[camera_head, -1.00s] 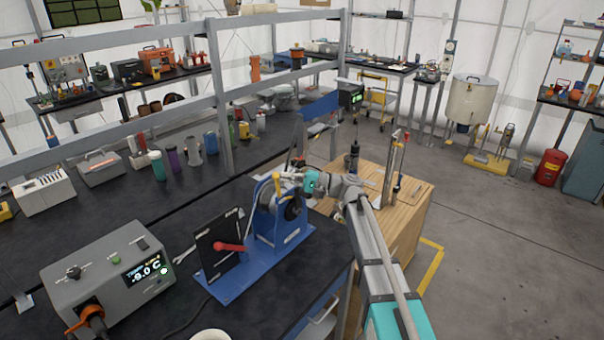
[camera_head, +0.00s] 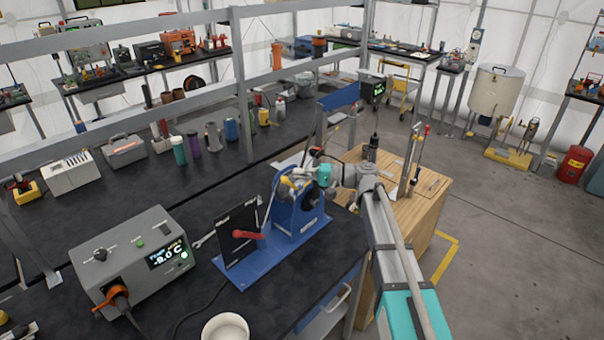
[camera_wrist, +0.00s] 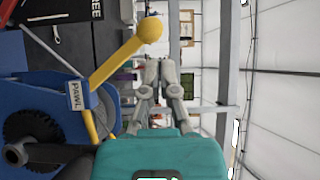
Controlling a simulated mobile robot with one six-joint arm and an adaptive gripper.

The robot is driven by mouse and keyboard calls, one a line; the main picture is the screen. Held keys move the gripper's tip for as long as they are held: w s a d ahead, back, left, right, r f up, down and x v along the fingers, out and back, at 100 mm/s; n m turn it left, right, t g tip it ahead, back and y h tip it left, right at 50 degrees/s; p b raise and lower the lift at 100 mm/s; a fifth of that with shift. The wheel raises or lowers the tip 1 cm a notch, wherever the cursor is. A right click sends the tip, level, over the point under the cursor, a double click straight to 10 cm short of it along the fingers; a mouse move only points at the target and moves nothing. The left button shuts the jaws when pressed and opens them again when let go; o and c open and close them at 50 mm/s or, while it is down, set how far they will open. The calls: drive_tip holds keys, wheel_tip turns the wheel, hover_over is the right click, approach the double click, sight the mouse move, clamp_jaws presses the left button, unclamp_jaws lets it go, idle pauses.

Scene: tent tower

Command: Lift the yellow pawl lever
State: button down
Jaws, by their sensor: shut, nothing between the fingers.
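The yellow pawl lever (camera_wrist: 118,58) ends in a round yellow knob (camera_wrist: 150,29) in the wrist view. It slants up and right from the blue winch stand (camera_wrist: 40,88), beside a label reading PAWL (camera_wrist: 77,95). My gripper (camera_wrist: 161,66) is shut and empty, its fingertips close together, just right of and below the knob in the picture. I cannot tell whether a finger touches the lever. In the head view the lever (camera_head: 285,182) is small at the stand (camera_head: 298,212), and my gripper (camera_head: 301,172) is beside it, partly hard to make out.
A black panel with a red handle (camera_head: 247,236) shares the blue base. A grey temperature box (camera_head: 135,260) stands to its left and a white cup (camera_head: 226,329) in front. A grey rail (camera_head: 240,90) crosses behind. A wooden cabinet (camera_head: 425,215) stands to the right.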

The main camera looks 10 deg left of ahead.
drive_tip(key=w+d+r+p, duration=0.1)
drive_tip(key=w+d, duration=0.3)
drive_tip(key=d, duration=0.8)
drive_tip(key=shift+w+r+p, duration=0.15)
drive_tip(key=shift+r+p, duration=0.1)
drive_tip(key=shift+p, duration=0.05)
drive_tip(key=s+d+f+m+t+h, duration=0.1)
drive_tip(key=s+d+f+t+h, duration=0.1)
drive_tip(key=s+d+f+h, duration=1.55)
drive_tip(key=s+d, duration=0.3)
drive_tip(key=d, duration=0.4)
drive_tip(key=shift+s+d+f+m+t, duration=0.15)
drive_tip(key=shift+d+f+m+t, duration=0.2)
drive_tip(key=shift+f, duration=0.35)
